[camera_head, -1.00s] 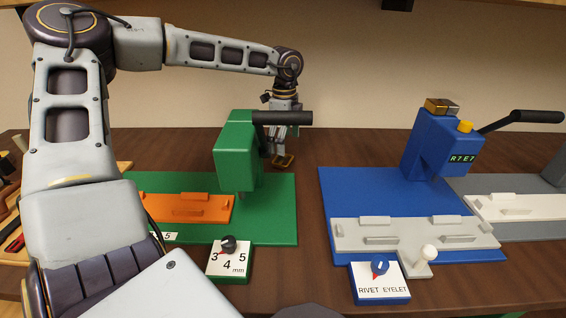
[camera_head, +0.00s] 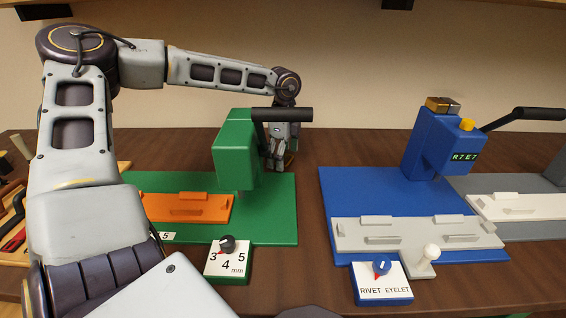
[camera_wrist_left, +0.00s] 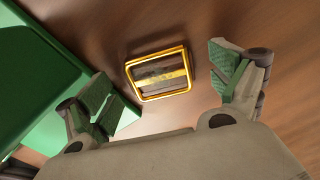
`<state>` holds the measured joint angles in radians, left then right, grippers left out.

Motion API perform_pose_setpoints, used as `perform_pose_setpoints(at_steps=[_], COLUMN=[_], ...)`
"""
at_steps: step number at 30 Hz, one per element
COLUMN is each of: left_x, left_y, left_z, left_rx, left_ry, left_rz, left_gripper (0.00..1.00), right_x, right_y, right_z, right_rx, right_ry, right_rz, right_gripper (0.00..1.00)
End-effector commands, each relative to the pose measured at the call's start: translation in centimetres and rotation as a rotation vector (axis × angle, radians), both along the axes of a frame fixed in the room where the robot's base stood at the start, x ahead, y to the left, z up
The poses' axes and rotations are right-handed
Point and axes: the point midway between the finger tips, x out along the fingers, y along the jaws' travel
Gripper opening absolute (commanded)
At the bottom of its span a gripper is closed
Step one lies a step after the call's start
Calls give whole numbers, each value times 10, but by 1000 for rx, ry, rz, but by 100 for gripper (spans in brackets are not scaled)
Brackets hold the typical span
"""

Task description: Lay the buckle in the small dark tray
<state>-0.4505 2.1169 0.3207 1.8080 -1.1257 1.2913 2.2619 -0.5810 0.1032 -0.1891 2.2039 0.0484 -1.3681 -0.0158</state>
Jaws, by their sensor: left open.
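The buckle (camera_wrist_left: 158,73), a gold rectangular frame with a middle bar, lies on the brown wood in the left wrist view. My left gripper (camera_wrist_left: 169,95) is open, with one green-padded finger to each side of the buckle and a visible gap on both sides. In the head view the left gripper (camera_head: 278,166) is low over the table, just behind and right of the green press; there the buckle is mostly hidden by the fingers. I cannot make out a small dark tray in either view. My right gripper is not in view.
The green press (camera_head: 236,150) with its dark handle stands close beside my left gripper; its green base (camera_wrist_left: 30,70) fills the left of the wrist view. A blue press (camera_head: 440,145) stands to the right. Bare table (camera_head: 308,215) lies between them. Tools sit at the far left.

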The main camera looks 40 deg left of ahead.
Motion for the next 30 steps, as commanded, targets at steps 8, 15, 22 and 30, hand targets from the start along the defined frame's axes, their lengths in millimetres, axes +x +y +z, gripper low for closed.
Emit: perform_pose_setpoints(at_steps=[8, 15, 22, 30], left_x=[0, 0, 0, 0], left_y=[0, 0, 0, 0], left_z=[1, 1, 1, 1], left_rx=[0, 0, 0, 0], left_ry=[0, 0, 0, 0], left_rz=[0, 0, 0, 0], left_gripper=[93, 77, 48, 39], right_x=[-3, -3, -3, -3], right_y=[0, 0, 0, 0], right_z=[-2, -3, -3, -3], right_rx=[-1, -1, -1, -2], right_ry=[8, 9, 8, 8], right_rz=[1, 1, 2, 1], right_gripper=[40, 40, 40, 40])
